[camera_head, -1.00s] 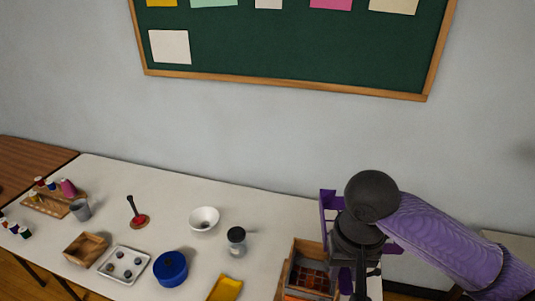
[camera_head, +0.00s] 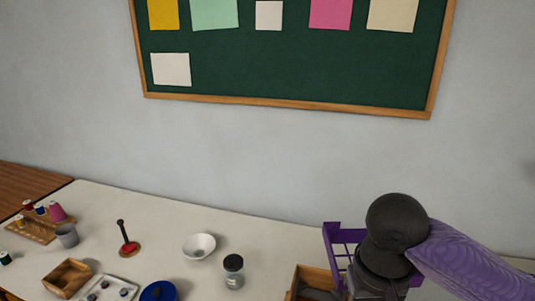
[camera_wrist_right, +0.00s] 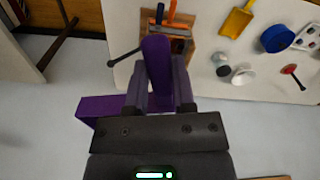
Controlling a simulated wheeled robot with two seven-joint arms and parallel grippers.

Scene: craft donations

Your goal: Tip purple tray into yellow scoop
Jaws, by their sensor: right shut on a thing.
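The purple tray (camera_head: 333,240) shows in the head view as an upright piece with openings, beside my right gripper at the lower right. In the right wrist view, my right gripper (camera_wrist_right: 160,78) is shut on a purple part of the tray, which stands up between the fingers; another part of the tray (camera_wrist_right: 98,107) sticks out to the left. The arm hides much of the tray, and I cannot tell what it contains. The yellow scoop (camera_wrist_right: 237,21) lies on the white table in the right wrist view, apart from the tray. The scoop is outside the head view. My left gripper is not in view.
A wooden box (camera_head: 311,278) with compartments stands close by the tray. On the white table (camera_head: 170,222) are a jar (camera_head: 233,271), a white bowl (camera_head: 199,246), a blue round container (camera_head: 158,291) and a muffin-style tray (camera_head: 112,284). A wall with a green board rises behind.

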